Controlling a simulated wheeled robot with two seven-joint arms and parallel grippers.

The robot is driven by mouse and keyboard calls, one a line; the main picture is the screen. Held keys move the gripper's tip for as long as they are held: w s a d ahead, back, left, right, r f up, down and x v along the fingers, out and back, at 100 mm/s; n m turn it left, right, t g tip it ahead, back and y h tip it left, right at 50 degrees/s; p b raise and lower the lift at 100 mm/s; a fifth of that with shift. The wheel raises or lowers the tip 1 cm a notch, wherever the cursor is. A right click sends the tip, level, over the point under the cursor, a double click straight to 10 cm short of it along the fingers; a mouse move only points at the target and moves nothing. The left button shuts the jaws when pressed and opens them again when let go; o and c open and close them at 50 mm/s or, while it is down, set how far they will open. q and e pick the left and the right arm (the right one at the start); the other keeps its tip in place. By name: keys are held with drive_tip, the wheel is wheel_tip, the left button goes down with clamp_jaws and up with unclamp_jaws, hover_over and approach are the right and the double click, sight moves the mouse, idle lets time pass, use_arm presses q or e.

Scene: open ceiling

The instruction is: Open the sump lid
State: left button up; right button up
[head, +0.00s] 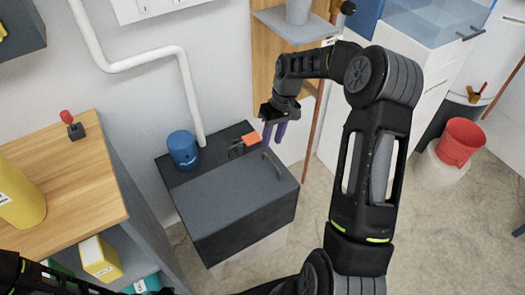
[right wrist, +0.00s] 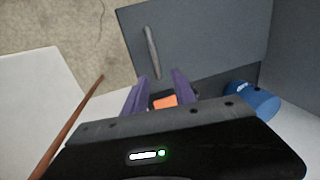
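The sump is a dark grey box on the floor against the wall. Its flat grey lid (head: 225,192) lies shut on top, and it also shows in the right wrist view (right wrist: 205,45). A dark bar handle (head: 272,164) is on the lid's right part; it shows in the right wrist view (right wrist: 152,52) too. My right gripper (head: 274,133) has purple fingers spread apart and empty, above the back right of the sump, apart from the handle. An orange piece (head: 251,139) sits at the lid's back edge, between the fingers in the right wrist view (right wrist: 165,102). My left gripper is out of view.
A blue canister (head: 183,150) stands on the sump's back left. A wood-topped cabinet (head: 75,185) is on the left. A white pipe (head: 150,55) runs down the wall. A red bucket (head: 460,142) stands far right. Bare floor (head: 305,215) lies right of the sump.

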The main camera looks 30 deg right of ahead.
drive_tip(key=shift+d+r, duration=0.4)
drive_tip(key=x, duration=0.7)
drive_tip(key=shift+f+b, duration=0.3)
drive_tip(key=shift+f, duration=0.05)
drive_tip(key=shift+c, duration=0.5)
clamp_jaws()
idle(0.6)
